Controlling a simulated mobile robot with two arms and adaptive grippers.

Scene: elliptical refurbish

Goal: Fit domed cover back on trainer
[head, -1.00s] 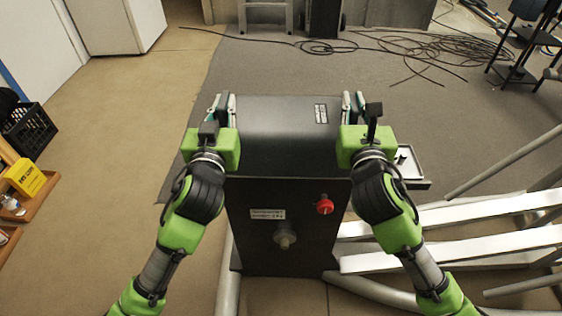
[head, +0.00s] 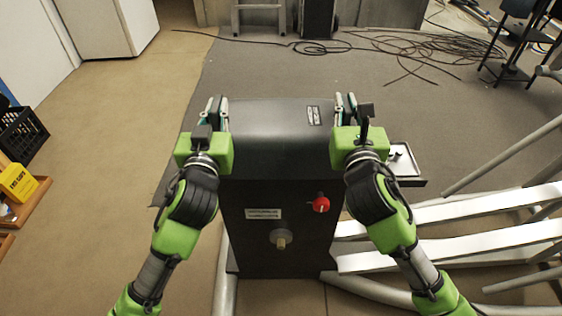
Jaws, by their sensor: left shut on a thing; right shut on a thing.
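The domed cover (head: 268,135) is dark grey with a rounded top and a small label near its right end. It sits at the top of the trainer (head: 275,220), a black upright housing with a red knob, a white label and a round stub on its front. Whether the cover is fully seated on the housing I cannot tell. My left gripper (head: 217,112) is shut on the cover's left end. My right gripper (head: 346,108) is shut on its right end. The fingertips are partly hidden by my wrists.
A small tray (head: 404,163) sits right of the housing. White rails (head: 450,246) and grey tubes (head: 505,158) spread to the right. Black cables (head: 425,50) lie on the mat behind. A black crate (head: 20,134) and yellow box (head: 17,182) are at far left. Floor at left is clear.

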